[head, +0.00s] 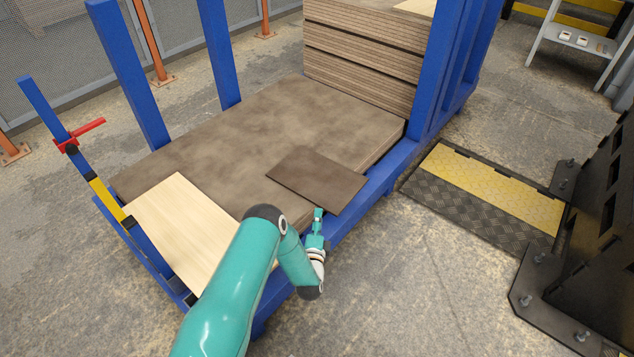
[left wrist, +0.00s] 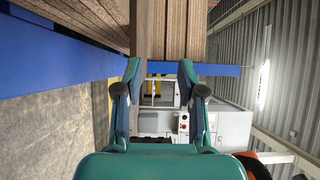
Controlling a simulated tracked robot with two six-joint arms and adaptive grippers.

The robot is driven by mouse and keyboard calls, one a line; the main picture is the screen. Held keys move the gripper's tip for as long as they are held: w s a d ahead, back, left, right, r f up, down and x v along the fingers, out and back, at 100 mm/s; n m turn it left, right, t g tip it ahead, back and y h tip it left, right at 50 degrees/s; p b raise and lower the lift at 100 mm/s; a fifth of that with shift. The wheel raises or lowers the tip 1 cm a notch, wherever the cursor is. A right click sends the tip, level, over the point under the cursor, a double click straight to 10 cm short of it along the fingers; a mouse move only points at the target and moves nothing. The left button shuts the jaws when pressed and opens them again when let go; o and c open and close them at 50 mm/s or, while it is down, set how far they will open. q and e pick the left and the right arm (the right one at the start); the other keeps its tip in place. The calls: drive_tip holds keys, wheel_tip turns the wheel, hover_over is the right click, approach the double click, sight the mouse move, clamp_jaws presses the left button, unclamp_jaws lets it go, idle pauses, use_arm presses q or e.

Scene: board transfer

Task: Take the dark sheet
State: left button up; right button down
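The dark sheet (head: 318,180) is a thin brown rectangle in the head view. It lies flat on a large brown board stack (head: 240,130), with its near corner reaching out over the stack's front edge. My left gripper (head: 318,212) is at the sheet's near edge; whether it touches cannot be told. In the left wrist view the two fingers of my left gripper (left wrist: 160,66) stand apart with no sheet clearly between them. The dark sheet cannot be made out surely there. My right gripper is in neither view.
A pale wood sheet (head: 185,225) lies to the left on the stack. Blue rack posts (head: 130,75) and a front beam (head: 375,185) frame it. A tall board pile (head: 360,50) stands behind. A black and yellow ramp (head: 490,195) lies at right. Concrete floor in front is clear.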

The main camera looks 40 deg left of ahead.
use_arm(q)
drive_tip(key=w+a+f+b, duration=0.3)
drive_tip(key=w+b, duration=0.1)
drive_tip(key=w, duration=0.2)
drive_tip(key=shift+w+a+f, duration=0.25)
drive_tip(key=shift+a+f, duration=0.1)
drive_tip(key=shift+f, duration=0.05)
drive_tip(key=shift+c, duration=0.2)
clamp_jaws()
